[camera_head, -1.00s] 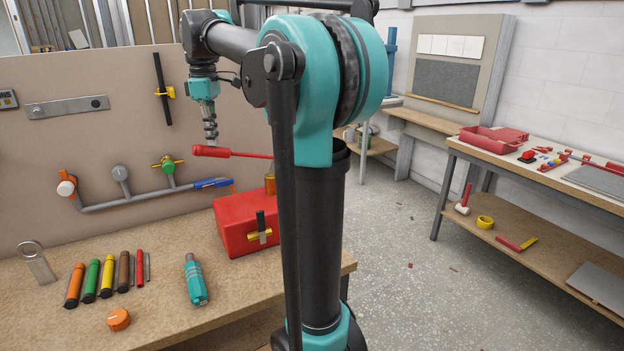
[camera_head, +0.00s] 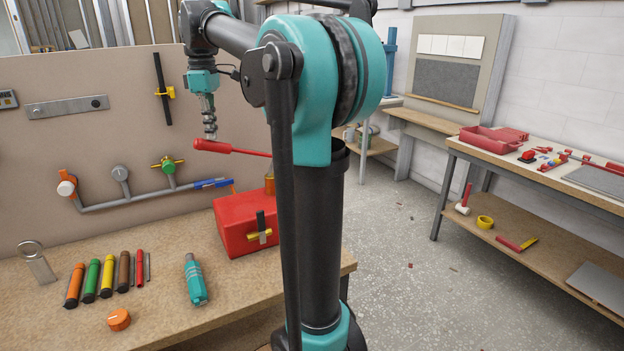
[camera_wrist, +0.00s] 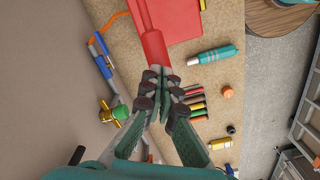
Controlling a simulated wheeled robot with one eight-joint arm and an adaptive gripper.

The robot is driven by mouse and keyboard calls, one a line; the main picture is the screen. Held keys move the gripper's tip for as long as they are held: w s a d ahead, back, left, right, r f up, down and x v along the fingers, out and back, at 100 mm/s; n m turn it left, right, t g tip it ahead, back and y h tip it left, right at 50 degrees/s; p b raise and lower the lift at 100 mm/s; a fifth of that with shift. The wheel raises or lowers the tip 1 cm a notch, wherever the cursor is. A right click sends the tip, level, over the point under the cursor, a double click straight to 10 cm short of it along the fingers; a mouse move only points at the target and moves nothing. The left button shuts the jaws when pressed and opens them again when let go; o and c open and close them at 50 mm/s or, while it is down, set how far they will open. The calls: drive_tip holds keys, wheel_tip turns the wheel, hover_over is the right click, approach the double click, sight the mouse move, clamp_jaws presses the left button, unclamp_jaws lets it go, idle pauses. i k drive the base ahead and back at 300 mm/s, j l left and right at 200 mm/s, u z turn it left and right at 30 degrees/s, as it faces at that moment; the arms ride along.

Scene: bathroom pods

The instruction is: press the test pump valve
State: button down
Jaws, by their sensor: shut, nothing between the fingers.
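The red test pump (camera_head: 235,222) stands on the bench, with a brass-yellow valve (camera_head: 262,237) and black handle on its front. Its long red lever (camera_head: 215,147) reaches left above the box and slopes slightly. My gripper (camera_head: 210,132) is shut and empty, pointing down at the lever's thick left end. In the wrist view the fingertips (camera_wrist: 160,85) overlap the near end of the red lever (camera_wrist: 153,45); I cannot tell whether they touch it.
Behind the bench, a panel carries a grey pipe (camera_head: 130,202) with a green-topped valve (camera_head: 168,164). Several coloured tubes (camera_head: 106,278), a teal bottle-like tool (camera_head: 194,279) and an orange knob (camera_head: 119,319) lie on the bench. My arm hides the right side.

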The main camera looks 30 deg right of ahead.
sight(260, 214)
drive_tip(key=z, duration=0.7)
drive_tip(key=k, duration=0.5)
